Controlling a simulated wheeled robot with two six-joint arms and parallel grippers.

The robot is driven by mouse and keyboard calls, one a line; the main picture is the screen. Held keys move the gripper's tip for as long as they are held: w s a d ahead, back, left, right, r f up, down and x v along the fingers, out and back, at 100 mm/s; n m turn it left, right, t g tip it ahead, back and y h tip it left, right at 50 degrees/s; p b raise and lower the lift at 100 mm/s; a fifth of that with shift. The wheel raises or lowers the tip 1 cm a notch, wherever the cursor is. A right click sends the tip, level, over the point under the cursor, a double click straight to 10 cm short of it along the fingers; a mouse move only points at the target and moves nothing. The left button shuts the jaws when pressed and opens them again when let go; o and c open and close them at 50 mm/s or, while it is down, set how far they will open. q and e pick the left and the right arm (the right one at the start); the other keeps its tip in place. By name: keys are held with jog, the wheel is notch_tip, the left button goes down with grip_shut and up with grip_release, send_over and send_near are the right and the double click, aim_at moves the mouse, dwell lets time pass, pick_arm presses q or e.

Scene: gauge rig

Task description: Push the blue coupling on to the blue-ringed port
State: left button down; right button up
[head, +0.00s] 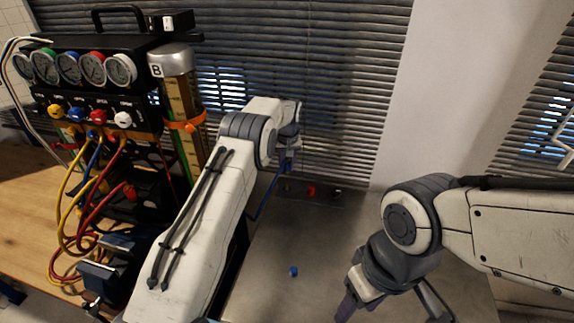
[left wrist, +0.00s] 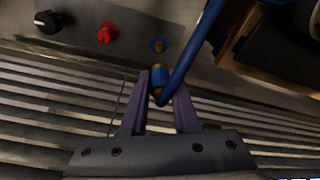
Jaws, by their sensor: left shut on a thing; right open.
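My left gripper (left wrist: 161,94) is shut on the blue coupling (left wrist: 160,74), which has a blue hose (left wrist: 197,50) running from it. My right gripper (head: 393,309) is open and empty over the front right of the bench.
A red fitting (left wrist: 107,33) and a black one (left wrist: 47,21) sit beside the blue-ringed port. A small blue piece (head: 293,271) lies on the grey bench top (head: 325,245). The gauge rack (head: 85,68) with hoses stands at left. Slatted blinds (head: 330,90) are behind.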

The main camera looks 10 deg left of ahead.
aim_at(287, 185)
dwell(0.5)
pick_arm(q)
jog(key=shift+d+f, duration=0.1)
jog(key=shift+f, duration=0.2)
jog(key=shift+f+b, duration=1.55)
jog(key=shift+f, duration=0.7)
jog(key=shift+f, duration=0.25)
jog(key=shift+f+b, duration=0.9)
jog(key=shift+f, duration=0.05)
jog(key=shift+f, duration=0.25)
